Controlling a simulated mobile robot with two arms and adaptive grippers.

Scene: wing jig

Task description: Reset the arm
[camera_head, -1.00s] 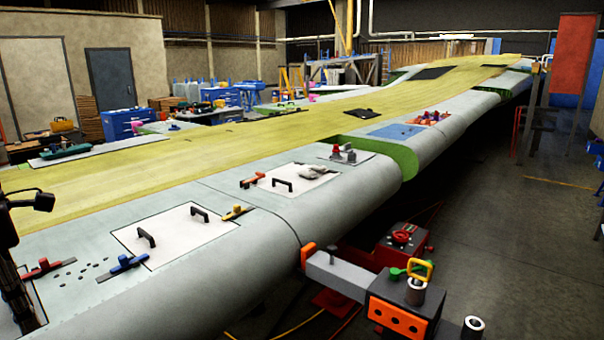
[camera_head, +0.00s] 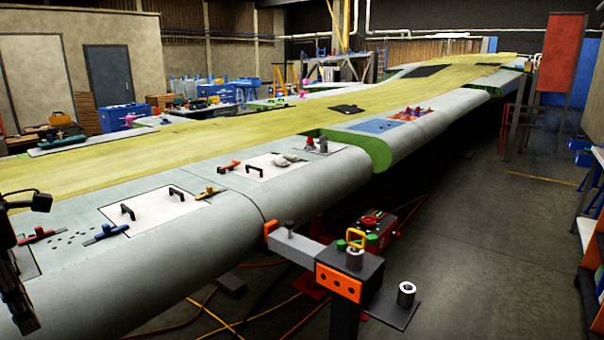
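My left gripper (camera_head: 28,203) is at the left edge, dark and partly cut off by the frame. It is above the near end of the wing (camera_head: 215,225) and shows nothing held that I can make out. Its finger opening is not clear. My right gripper is not in view. The near white panel (camera_head: 155,210) with two black handles lies on the wing surface to the right of my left gripper. A red-handled clamp (camera_head: 38,235) and a blue one (camera_head: 105,233) lie near it.
An orange and grey jig post (camera_head: 340,284) stands beside the wing's front edge, with a red machine (camera_head: 378,225) behind it. Cables (camera_head: 215,315) lie on the floor. Shelves (camera_head: 590,235) stand at the right edge. The floor (camera_head: 490,250) between is open.

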